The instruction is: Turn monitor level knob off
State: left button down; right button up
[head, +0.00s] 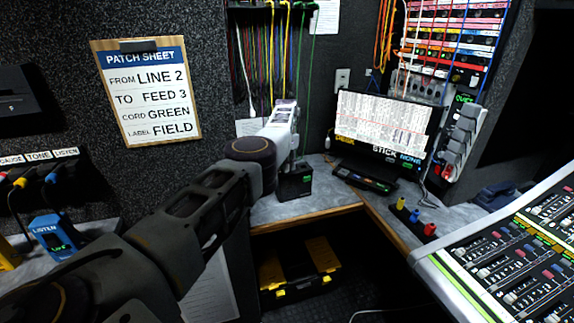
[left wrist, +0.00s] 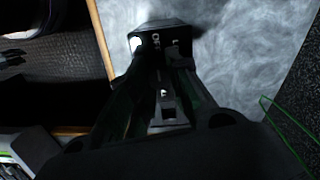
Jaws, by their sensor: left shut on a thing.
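A small black box (head: 295,185) with green marks on its front stands on the grey desk in the corner. In the left wrist view the black box (left wrist: 160,38) shows white "OFF" lettering and a bright white patch at its left edge. My left gripper (head: 297,163) reaches down onto the top of this box. In the wrist view its fingers (left wrist: 167,65) come together at the box. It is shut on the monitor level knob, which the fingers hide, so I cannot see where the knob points. My right gripper is not in view.
A monitor (head: 385,125) stands right of the box, with a black device (head: 363,176) before it. Coloured knobs (head: 414,214) and a mixing console (head: 510,255) are at the right. Patch cords (head: 270,60) hang behind my arm. A toolbox (head: 300,270) sits below the desk.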

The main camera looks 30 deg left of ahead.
pick_arm(q)
jog(key=c, duration=1.3)
grip_release()
jog(key=shift+r, duration=0.15)
jog(key=shift+r, duration=3.6)
